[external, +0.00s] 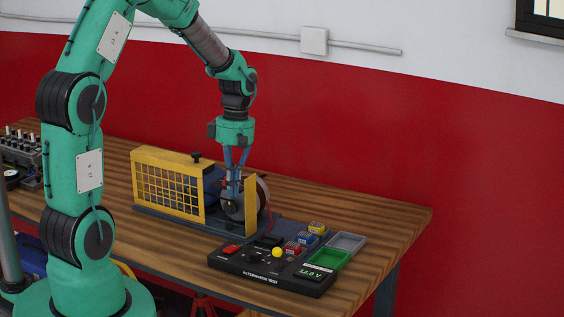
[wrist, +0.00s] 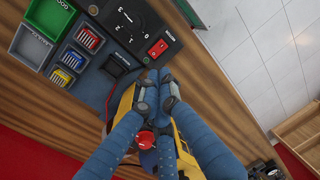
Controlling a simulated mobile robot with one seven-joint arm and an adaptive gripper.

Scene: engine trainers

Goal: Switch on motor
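The black alternator test panel (external: 262,275) lies at the front right of the bench, and it also shows at the top of the wrist view (wrist: 172,14). It carries a red switch (external: 231,249), which also shows in the wrist view (wrist: 157,48), and a dial marked with numbers (wrist: 130,17). The switch's position is too small to tell. The motor unit (external: 212,187) stands behind the panel with a yellow mesh guard. My gripper (external: 231,190) points down over the motor unit, behind the red switch. Its fingertips (wrist: 158,78) are close together, with nothing seen between them.
The yellow guard (external: 168,184) and upright plate (external: 251,205) flank the motor. The bench's right end is clear.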

